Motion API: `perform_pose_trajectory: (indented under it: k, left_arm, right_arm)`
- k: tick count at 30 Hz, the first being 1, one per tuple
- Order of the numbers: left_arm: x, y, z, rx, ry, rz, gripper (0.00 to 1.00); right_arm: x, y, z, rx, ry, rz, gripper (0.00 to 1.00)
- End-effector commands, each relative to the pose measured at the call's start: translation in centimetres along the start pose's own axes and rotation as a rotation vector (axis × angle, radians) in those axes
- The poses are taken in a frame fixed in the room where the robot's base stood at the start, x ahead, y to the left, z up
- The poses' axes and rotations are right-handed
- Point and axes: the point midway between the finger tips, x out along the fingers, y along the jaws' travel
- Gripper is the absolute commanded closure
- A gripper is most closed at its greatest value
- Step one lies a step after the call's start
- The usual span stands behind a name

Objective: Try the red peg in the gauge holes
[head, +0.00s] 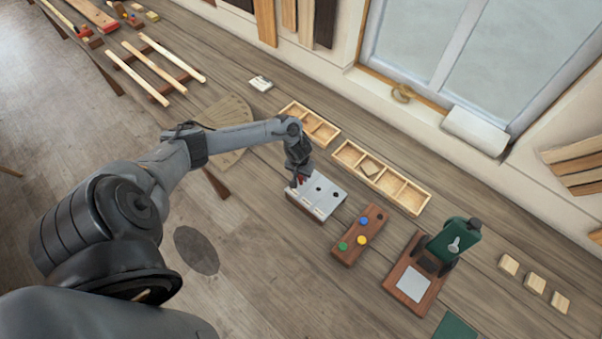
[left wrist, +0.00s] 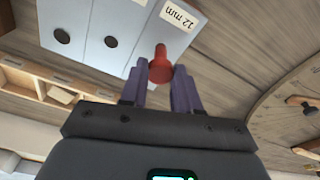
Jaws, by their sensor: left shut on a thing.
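My left gripper (head: 297,181) is shut on the red peg (left wrist: 160,66), seen between the dark fingertips in the left wrist view. The pale gauge block (head: 326,201) lies directly under the gripper in the head view. In the left wrist view the gauge block (left wrist: 88,24) shows two dark open holes and a label (left wrist: 178,14) reading "12 mm". The peg is at the section with that label. Its lower end and any hole there are hidden, so I cannot tell whether it is inside. My right gripper is not in view.
A wooden peg rack (head: 347,250) with blue, yellow and green pegs stands right of the gauge. Divided wooden trays (head: 410,207) lie behind. A green press (head: 452,245) on a brown base stands further right. Bare bench lies in front of the gauge.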

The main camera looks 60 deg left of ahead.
Motion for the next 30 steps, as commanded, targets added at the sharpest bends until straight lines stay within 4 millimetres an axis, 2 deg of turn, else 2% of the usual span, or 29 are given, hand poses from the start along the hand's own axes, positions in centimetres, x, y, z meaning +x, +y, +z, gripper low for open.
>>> perform_pose_trajectory:
  k: [30]
  left_arm:
    - [0.55, 0.0, 0.09, 0.001, 0.0, 0.0, 0.97]
  right_arm:
    - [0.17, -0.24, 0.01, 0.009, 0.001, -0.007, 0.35]
